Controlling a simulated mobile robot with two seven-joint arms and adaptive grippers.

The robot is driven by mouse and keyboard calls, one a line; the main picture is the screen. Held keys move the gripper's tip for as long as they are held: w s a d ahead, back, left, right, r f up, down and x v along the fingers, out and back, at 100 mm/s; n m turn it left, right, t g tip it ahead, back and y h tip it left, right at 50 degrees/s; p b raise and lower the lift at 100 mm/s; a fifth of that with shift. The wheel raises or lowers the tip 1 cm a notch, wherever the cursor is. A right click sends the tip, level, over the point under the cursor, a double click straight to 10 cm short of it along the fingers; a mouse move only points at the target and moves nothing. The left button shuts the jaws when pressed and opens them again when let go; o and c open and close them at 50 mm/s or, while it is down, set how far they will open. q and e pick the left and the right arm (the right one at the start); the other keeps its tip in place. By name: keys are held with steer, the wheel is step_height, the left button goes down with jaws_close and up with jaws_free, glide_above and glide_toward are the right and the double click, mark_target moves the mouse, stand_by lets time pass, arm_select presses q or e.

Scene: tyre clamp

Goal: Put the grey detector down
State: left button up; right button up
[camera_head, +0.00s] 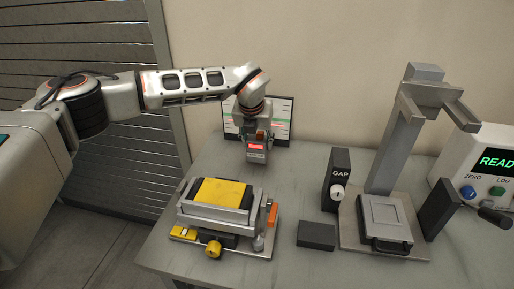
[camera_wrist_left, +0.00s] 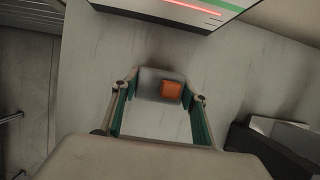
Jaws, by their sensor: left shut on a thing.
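The grey detector (camera_head: 256,155) is a small box with a red lit display on its front. My left gripper (camera_head: 254,134) comes down from above and is shut on it. The detector is upright over the back part of the grey table, in front of the panel; I cannot tell whether its base touches the table. In the left wrist view, the detector (camera_wrist_left: 150,84) shows as a grey block with an orange square on top, between the two fingers of the left gripper (camera_wrist_left: 160,97). My right gripper is not in view.
A clamp fixture with a yellow pad (camera_head: 222,192) stands in front of the detector. A black GAP block (camera_head: 338,180), a dark block (camera_head: 316,235), a grey press stand (camera_head: 395,150) and a READY box (camera_head: 480,160) are to the right. A striped panel (camera_head: 285,120) stands behind.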

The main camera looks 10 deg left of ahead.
mark_target(257, 149)
arm_select(q)
step_height(257, 149, down, 3)
steer(key=shift+r, duration=0.1)
steer(key=shift+f, duration=0.2)
steer(key=o, duration=1.2)
steer(key=shift+r, duration=0.1)
